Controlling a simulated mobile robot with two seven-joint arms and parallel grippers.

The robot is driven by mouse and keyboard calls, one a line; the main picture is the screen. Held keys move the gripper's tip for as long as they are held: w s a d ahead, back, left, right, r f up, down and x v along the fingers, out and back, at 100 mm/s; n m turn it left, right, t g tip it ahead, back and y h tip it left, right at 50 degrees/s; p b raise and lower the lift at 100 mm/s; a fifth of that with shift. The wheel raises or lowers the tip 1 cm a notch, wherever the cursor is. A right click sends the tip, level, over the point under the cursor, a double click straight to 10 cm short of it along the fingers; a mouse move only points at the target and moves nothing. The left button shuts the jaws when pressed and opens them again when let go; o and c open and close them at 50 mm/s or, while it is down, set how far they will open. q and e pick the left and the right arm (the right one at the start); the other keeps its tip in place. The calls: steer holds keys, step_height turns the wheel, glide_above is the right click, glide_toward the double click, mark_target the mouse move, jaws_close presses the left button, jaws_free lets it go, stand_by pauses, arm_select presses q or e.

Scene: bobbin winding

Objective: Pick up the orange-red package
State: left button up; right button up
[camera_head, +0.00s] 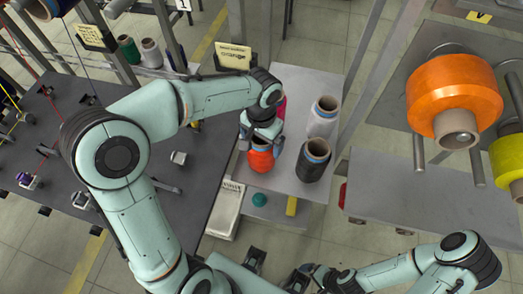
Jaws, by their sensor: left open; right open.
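The orange-red package (262,160) stands upright on the light grey shelf (318,190) right of the dark table. My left gripper (258,144) is directly over it, pointing down, with its open fingers at the package's upper part. The gripper and wrist hide part of the package top, and I cannot tell whether the fingers touch it. My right gripper (276,270) is low at the bottom edge, open and empty, away from the package.
A black package (313,162) stands close to the right, with a white package (322,118) behind it. A pink package (282,107) is partly hidden by my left wrist. Large orange (440,95) and yellow (508,158) packages hang at the right. A labelled box (226,210) is at the shelf's left.

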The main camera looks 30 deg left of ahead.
mark_target(262, 145)
arm_select(q)
step_height(262, 145, down, 3)
steer(key=shift+w+f, duration=0.1)
steer(key=c, duration=0.8)
steer(key=shift+c, duration=0.3)
arm_select(e)
steer(key=shift+f, duration=0.1)
arm_select(q)
step_height(262, 145, up, 20)
steer(key=p, duration=0.3)
arm_select(e)
steer(key=w+r, duration=0.1)
steer(key=r, duration=0.1)
steer(key=w+r, duration=0.1)
steer(key=shift+r, duration=0.4)
